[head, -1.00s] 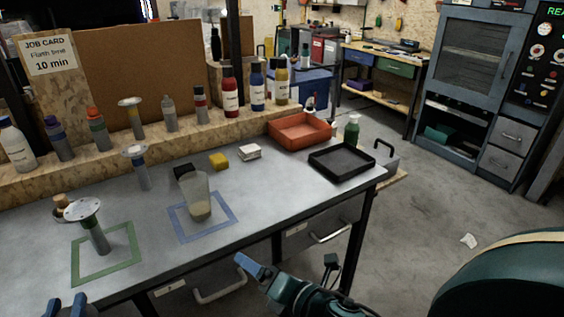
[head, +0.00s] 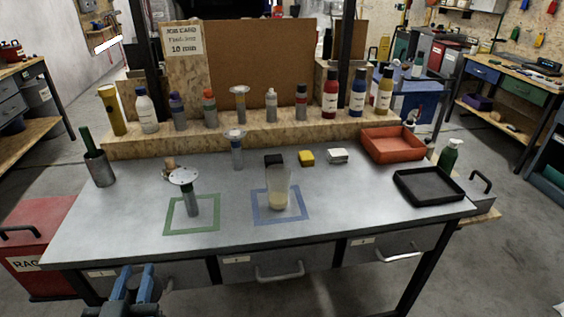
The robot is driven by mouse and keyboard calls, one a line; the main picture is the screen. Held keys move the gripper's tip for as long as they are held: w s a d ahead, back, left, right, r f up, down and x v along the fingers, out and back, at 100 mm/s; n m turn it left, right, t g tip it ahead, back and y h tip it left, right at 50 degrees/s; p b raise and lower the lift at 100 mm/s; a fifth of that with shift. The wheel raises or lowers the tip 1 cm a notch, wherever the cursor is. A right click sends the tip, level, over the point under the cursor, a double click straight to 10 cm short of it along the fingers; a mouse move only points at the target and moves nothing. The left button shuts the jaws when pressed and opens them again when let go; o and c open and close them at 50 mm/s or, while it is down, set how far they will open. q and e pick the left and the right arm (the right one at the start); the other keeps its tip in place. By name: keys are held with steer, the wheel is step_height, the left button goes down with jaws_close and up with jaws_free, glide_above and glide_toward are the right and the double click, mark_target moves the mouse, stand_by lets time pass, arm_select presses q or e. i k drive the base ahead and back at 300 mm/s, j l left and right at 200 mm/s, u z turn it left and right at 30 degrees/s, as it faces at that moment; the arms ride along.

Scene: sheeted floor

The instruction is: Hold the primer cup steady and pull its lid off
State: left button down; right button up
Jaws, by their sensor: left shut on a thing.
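A clear, tapered cup (head: 278,190) with beige liquid in its bottom stands upright inside the blue outline (head: 258,217) on the bench. I cannot make out a lid on it, and no label names it as the primer cup. A grey post with a pale perforated disc on top (head: 184,177) stands in the green outline (head: 167,231). My left gripper (head: 134,281), with blue fingers, is low at the front left, before the bench edge and well apart from the cup. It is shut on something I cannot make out. My right gripper is out of view.
Several bottles line the wooden ledge (head: 130,148) behind. A black block (head: 273,160), yellow block (head: 307,158) and white stack (head: 338,156) lie behind the cup. The bench's front left is clear.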

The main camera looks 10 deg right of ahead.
mark_target(277, 176)
steer(key=l, duration=1.4)
steer(key=k+l+u, duration=0.1)
steer(key=l, duration=1.25)
steer(key=i+l, duration=0.1)
steer(key=l, duration=0.75)
steer(key=i, duration=0.35)
